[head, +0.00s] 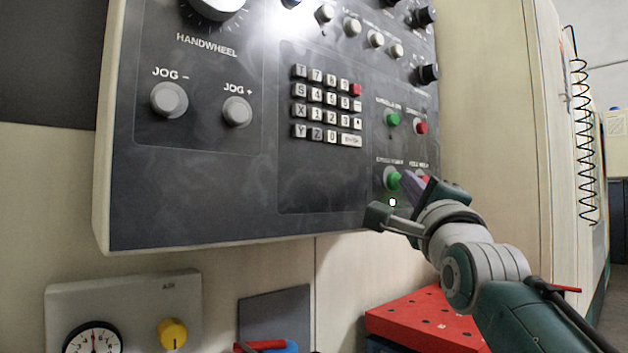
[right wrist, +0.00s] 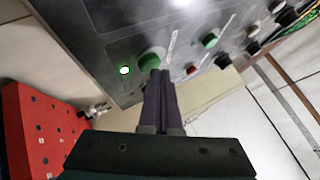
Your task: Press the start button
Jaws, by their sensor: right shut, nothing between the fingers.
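The control panel (head: 225,190) carries a green button (head: 392,179) at its lower right, which I take for the start button; its label is too blurred to read surely. It also shows in the right wrist view (right wrist: 151,60). A small green-white lamp (head: 393,202) glows just below it. My right gripper (head: 410,182) is shut and empty, its dark fingers pointing at the panel. In the right wrist view, the fingertips (right wrist: 159,75) overlap the green button's lower edge; I cannot tell whether they touch it. My left gripper is not in view.
A red button (right wrist: 190,70) sits close beside the fingers. Another green button (head: 392,119) and a red button (head: 421,127) are above. A keypad (head: 328,105) lies to the left. A red perforated block (head: 425,318) is below my right arm.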

